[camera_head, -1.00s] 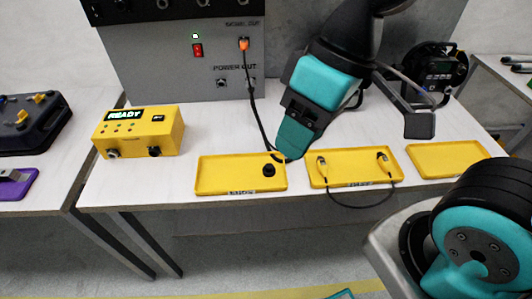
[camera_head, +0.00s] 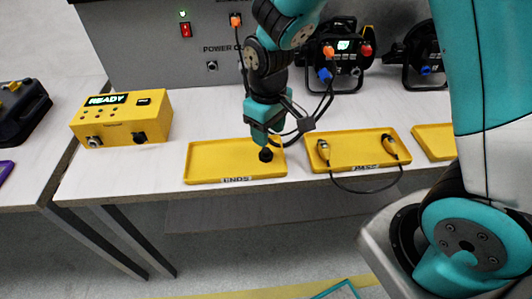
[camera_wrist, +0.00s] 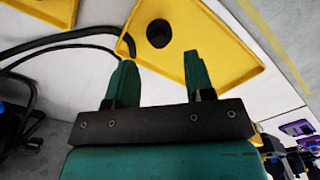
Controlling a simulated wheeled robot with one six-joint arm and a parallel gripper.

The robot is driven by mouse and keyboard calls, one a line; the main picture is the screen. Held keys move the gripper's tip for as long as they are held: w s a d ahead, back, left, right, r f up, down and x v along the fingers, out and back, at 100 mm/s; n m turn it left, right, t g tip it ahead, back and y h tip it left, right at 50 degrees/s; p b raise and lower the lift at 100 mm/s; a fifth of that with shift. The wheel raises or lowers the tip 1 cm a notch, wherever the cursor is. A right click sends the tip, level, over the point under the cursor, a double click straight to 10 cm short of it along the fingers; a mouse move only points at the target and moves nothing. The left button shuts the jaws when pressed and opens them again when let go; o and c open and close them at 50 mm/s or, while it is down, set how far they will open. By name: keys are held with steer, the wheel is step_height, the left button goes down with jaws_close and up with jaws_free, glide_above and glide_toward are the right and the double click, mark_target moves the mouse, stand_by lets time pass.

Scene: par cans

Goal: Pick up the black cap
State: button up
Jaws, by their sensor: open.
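The black cap (camera_head: 266,155) stands in the right part of the yellow tray (camera_head: 215,176) labelled ENDS. In the wrist view the cap (camera_wrist: 159,33) is a dark round shape on the yellow tray floor (camera_wrist: 210,62). My gripper (camera_head: 264,138) is above the cap in the head view. In the wrist view its two green fingers are apart and empty (camera_wrist: 158,72), with the cap a little beyond the fingertips and between their lines. The gripper is not touching the cap as far as I can see.
A second yellow tray (camera_head: 350,160) labelled PASS holds a cable with two yellow ends. A third yellow tray (camera_head: 437,142) is at the right. A yellow READY box (camera_head: 121,117) stands at the left. Par cans (camera_head: 336,62) and a grey power panel (camera_head: 212,88) stand behind.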

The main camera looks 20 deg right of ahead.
mark_target(266, 150)
steer(key=f, duration=0.5)
steer(key=w+f, duration=0.1)
steer(key=f, duration=0.1)
steer(key=shift+f, duration=0.2)
steer(key=c, duration=0.7)
